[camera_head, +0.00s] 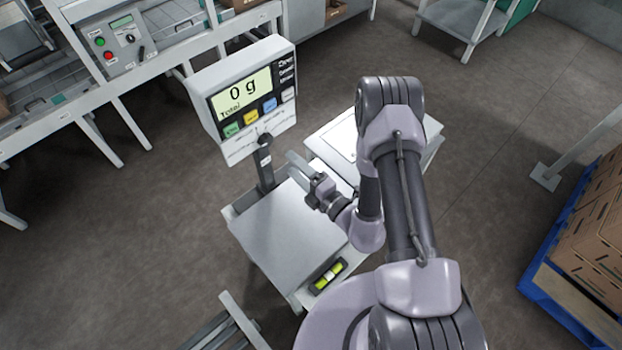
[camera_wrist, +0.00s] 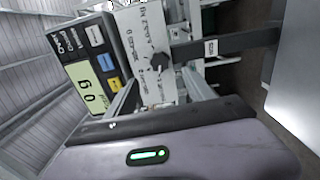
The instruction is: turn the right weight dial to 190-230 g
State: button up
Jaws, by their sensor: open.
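The white scale head (camera_head: 243,95) stands on a dark post, and its display (camera_head: 241,92) reads 0 g. In the wrist view the display (camera_wrist: 87,88) appears turned sideways. Below it, a white strip with small print (camera_wrist: 143,45) carries a dark knob (camera_wrist: 160,61), seen between my fingers; I cannot tell whether it is the right weight dial, and its setting is unreadable. In the head view, the print on the scale's lower edge is too small to read. My gripper (camera_head: 303,170) is open and empty, in front of the scale head and to the right of the post.
The bare weighing plate (camera_head: 290,235) lies below my gripper. The dark post (camera_head: 265,165) stands close to its left. A white panel (camera_head: 333,140) lies beyond my gripper. A control box (camera_head: 120,42) is at the back left. Boxes on a blue pallet (camera_head: 545,300) stand right.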

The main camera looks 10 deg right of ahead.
jog(key=v, duration=0.7)
jog(key=shift+s+d, duration=0.15)
